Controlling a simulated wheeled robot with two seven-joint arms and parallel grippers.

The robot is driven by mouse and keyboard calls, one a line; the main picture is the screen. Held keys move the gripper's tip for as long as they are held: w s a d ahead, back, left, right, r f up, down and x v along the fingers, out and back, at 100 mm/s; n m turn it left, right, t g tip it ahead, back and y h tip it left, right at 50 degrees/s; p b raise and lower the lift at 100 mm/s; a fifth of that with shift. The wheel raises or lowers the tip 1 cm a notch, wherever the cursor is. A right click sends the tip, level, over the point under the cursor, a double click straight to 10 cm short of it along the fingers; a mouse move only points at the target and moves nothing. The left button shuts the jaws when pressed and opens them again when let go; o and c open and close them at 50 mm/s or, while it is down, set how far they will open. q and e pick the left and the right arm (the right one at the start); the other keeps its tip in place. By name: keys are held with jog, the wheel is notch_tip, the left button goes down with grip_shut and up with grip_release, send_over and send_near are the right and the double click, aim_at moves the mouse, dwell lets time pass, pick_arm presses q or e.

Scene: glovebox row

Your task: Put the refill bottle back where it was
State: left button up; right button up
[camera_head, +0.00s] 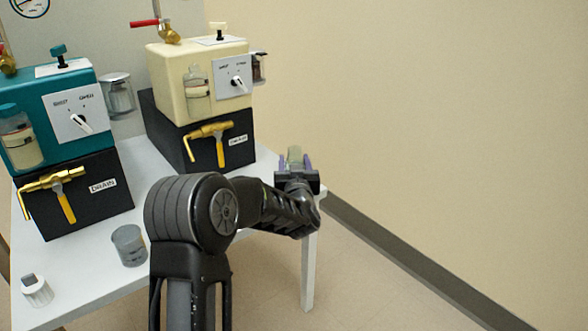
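One arm of mine rises from the bottom, left of centre, and I take it for my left arm. Its gripper (296,167) is at the right edge of the white table, right of the cream unit. Its purple fingers stand on either side of a pale greenish, bottle-like thing (295,154), which I take for the refill bottle. It looks held upright, and its lower part is hidden by the gripper. A clear bottle with pale contents (197,92) sits on the front of the cream unit (180,68). My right gripper is out of view.
A teal unit (40,105) stands at left with a teal-capped bottle (20,140). Both units have black bases with yellow drain valves. A grey cup (129,246) and a small white container (37,291) stand on the table (90,285). A wall (450,120) closes the right side.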

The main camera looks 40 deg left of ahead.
pick_arm(q)
jog(key=shift+f, duration=0.15)
jog(key=shift+f, duration=0.15)
jog(key=o, duration=1.6)
jog(key=shift+c, duration=0.2)
jog(key=shift+r, duration=0.25)
jog(key=p+v, duration=0.3)
jog(key=v, duration=0.9)
jog(key=shift+a, duration=0.1)
